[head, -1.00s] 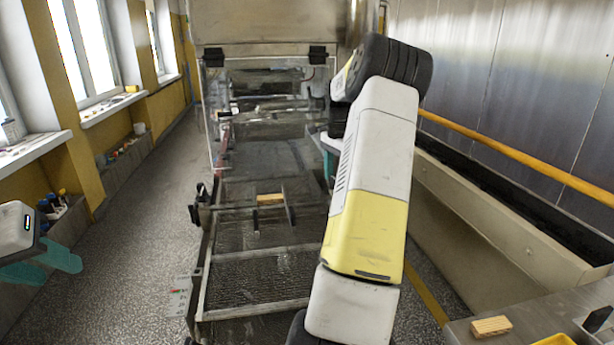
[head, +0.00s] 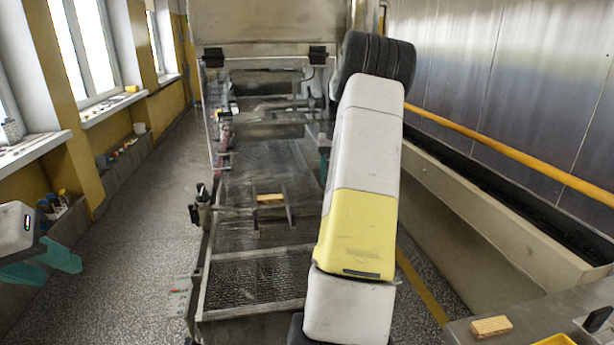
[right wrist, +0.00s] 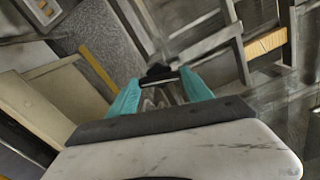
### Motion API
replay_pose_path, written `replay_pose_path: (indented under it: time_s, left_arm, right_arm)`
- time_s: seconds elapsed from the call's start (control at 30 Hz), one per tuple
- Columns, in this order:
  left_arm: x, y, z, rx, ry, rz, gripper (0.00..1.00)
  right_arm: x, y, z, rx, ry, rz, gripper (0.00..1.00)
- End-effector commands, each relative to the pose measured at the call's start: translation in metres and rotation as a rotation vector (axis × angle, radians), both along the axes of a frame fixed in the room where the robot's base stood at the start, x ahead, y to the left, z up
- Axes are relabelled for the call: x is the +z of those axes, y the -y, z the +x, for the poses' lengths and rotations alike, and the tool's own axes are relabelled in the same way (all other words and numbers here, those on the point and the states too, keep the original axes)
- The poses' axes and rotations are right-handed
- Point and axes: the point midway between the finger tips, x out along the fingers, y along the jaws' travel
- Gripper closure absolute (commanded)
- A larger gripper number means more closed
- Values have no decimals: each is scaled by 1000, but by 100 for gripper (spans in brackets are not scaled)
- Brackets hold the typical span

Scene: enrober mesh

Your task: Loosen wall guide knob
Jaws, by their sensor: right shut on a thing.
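A small dark knob (right wrist: 158,72) shows at the fingertips in the right wrist view, beside a metal bar of the machine. My right gripper (right wrist: 160,82) has its teal fingers on either side of it and is shut on it; the exact contact is hard to make out. In the head view my right arm hides the knob, and only a sliver of teal right finger (head: 324,165) shows. My left gripper (head: 50,265) is at the far left, away from the machine, its teal fingers apart and empty.
The enrober's mesh bed (head: 255,282) runs up the middle, with a wooden block (head: 270,198) between upright metal guides. Dark fittings (head: 200,205) stick out on its left side. A table (head: 560,320) with a wooden block (head: 491,326) stands at lower right. Floor at left is clear.

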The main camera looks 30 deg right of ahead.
Motion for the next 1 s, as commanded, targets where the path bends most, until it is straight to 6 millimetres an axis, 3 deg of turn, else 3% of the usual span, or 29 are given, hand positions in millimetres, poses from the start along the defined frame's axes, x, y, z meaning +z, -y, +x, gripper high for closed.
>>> replay_pose_path:
  time_s: [0.4, 1.0]
  left_arm:
    - [0, 0, 0, 0, 0, 0, 64]
    - [0, 0, 0, 0, 0, 0, 64]
  right_arm:
    - [1, 0, 1, 243, 2, -2, 82]
    - [1, 0, 1, 297, 2, -2, 82]
